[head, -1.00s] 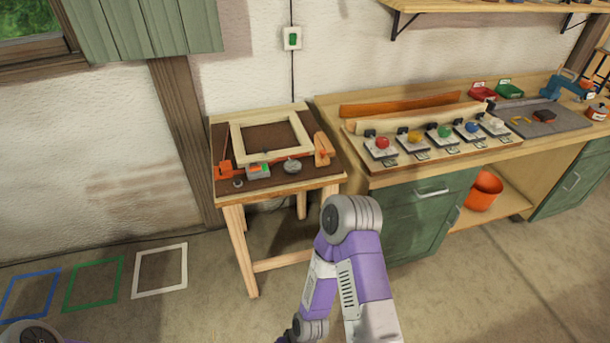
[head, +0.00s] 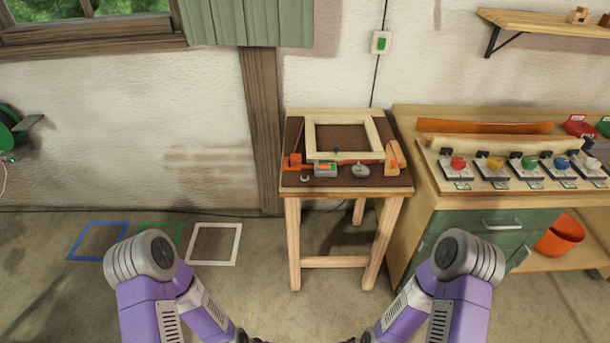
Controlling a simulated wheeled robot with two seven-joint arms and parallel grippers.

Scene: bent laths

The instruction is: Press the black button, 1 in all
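A row of colored knob-like buttons on small plates stands on the bench board at the right in the head view: a red button (head: 458,163), a yellow button (head: 495,162), a green button (head: 529,162), a blue button (head: 561,163) and a pale one (head: 592,164). Small black parts sit behind them. I cannot make out a clearly black button. My two purple arms reach in at the bottom, and both grippers are below the picture's edge.
Blue, green and white squares mark the floor at left.

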